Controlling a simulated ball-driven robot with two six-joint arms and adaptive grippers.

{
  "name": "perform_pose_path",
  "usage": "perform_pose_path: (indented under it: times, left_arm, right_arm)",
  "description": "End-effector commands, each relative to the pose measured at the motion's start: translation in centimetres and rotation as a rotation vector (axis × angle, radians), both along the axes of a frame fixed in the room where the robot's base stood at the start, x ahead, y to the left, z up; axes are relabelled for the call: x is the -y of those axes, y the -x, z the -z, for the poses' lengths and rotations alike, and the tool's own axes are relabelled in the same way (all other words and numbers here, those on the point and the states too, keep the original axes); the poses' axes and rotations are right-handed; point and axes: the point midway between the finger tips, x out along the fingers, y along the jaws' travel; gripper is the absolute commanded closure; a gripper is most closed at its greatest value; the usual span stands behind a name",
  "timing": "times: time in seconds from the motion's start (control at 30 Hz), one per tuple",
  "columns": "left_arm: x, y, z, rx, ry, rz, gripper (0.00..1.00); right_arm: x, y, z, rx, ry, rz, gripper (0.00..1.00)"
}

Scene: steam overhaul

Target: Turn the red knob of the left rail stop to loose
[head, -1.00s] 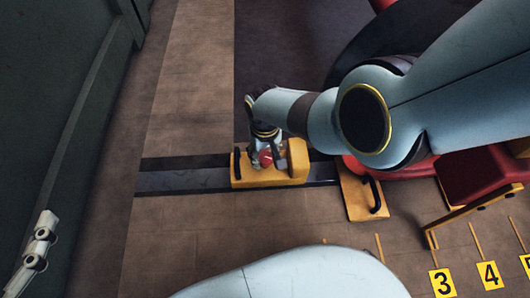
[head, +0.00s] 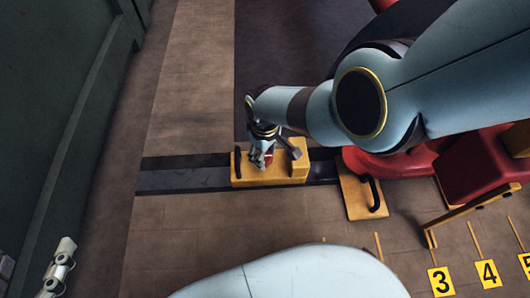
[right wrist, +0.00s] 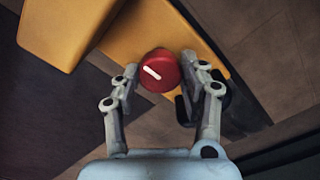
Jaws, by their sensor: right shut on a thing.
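The yellow left rail stop (head: 245,180) sits on the dark floor rail in the head view, and its yellow body (right wrist: 160,35) fills the top of the right wrist view. Its round red knob (right wrist: 160,70) carries a white line slanting from upper left to lower right. My right gripper (right wrist: 168,82) is shut on the knob, one finger on each side; in the head view the gripper (head: 264,158) mostly hides the knob. Part of my left gripper (head: 62,265) shows at the lower left, away from the stop; its opening cannot be judged.
A yellow plate with a black handle (head: 355,200) lies right of the stop. A dark wall (head: 50,100) stands left.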

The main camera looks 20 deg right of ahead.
Motion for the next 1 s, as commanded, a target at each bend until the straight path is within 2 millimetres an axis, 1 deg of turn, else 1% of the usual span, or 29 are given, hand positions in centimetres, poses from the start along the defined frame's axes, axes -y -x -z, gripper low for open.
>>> perform_pose_path:
  times: [0.23,0.27,0.43,0.77,0.87,1.0]
  left_arm:
    - [0.0,-0.1,-0.3,0.007,0.001,-0.001,0.29]
    - [0.0,-0.1,-0.3,0.008,0.001,-0.001,0.29]
    - [0.0,-0.2,-0.4,0.011,0.002,0.0,0.29]
    - [0.1,-0.1,-0.4,0.009,0.003,-0.004,0.29]
    - [0.1,-0.1,-0.4,0.009,0.003,-0.003,0.29]
    - [0.0,-0.1,-0.4,0.009,0.002,-0.002,0.29]
  right_arm:
    - [0.0,0.1,0.1,-0.002,0.001,-0.002,0.9]
    - [0.0,0.1,0.1,-0.002,0.001,-0.002,0.56]
    - [0.0,0.1,0.1,-0.002,0.001,-0.001,0.34]
    - [0.0,0.0,0.0,0.0,0.0,0.0,0.33]
    - [-0.1,0.0,-0.4,0.0,0.0,0.0,0.33]
    - [-0.1,0.0,-1.4,0.002,0.0,0.0,0.33]
